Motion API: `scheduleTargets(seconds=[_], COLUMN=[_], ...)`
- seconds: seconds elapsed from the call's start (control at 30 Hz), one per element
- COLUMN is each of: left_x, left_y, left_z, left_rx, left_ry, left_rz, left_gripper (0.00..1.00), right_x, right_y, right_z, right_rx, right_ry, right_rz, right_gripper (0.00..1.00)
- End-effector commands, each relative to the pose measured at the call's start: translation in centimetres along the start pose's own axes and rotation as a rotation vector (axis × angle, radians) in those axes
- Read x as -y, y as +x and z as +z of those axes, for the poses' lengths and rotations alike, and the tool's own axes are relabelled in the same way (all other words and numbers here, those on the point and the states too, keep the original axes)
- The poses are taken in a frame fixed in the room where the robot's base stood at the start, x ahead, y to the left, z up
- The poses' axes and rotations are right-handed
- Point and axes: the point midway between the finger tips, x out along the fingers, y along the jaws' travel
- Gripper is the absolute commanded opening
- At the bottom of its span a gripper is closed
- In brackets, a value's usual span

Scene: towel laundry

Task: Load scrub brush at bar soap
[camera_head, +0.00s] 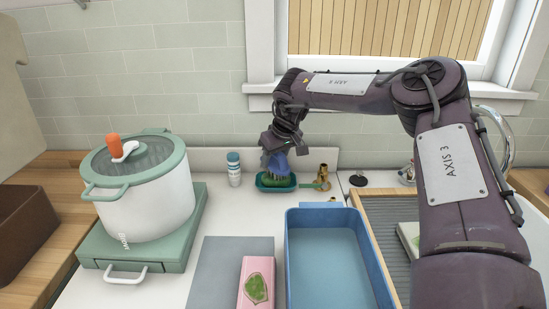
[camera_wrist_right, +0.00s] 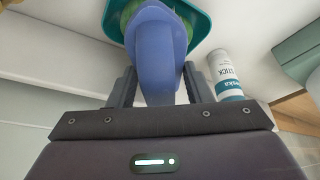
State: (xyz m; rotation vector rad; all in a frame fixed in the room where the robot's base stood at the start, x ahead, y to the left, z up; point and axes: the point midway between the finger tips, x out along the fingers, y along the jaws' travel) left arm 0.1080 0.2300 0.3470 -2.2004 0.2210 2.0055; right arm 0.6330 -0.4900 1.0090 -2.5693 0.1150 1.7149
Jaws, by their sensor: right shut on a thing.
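My right gripper (camera_head: 277,146) is shut on the blue handle of the scrub brush (camera_head: 279,163), at the back of the counter. The right wrist view shows the brush's blue handle (camera_wrist_right: 158,45) between the fingers of my right gripper (camera_wrist_right: 158,88). Under the brush is a teal dish (camera_head: 263,184) with something green in it, perhaps the bar soap (camera_head: 275,178). The brush head is low over or touching the green thing; I cannot tell which. My left gripper is not in view.
A white-and-blue bottle (camera_head: 234,169) stands left of the dish, and brass fittings (camera_head: 322,178) stand right of it. A large lidded pot (camera_head: 150,200) is at the left. A blue basin (camera_head: 290,255) and a pink packet (camera_head: 257,282) are in front.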

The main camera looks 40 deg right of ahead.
Motion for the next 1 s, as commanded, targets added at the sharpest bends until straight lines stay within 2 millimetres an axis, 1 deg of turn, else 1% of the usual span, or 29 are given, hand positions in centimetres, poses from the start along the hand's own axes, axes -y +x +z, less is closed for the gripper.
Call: scheduleTargets(seconds=[0.57, 1.0], left_x=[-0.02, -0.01], left_y=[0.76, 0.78], left_z=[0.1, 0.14], left_rx=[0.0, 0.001], left_ry=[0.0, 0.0], left_rz=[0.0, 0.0], left_gripper=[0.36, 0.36], right_x=[0.01, 0.01], right_y=[0.65, 0.62], right_z=[0.24, 0.24], right_rx=[-0.001, -0.001], right_ry=[0.0, 0.0], right_rz=[0.0, 0.0], right_gripper=[0.27, 0.27])
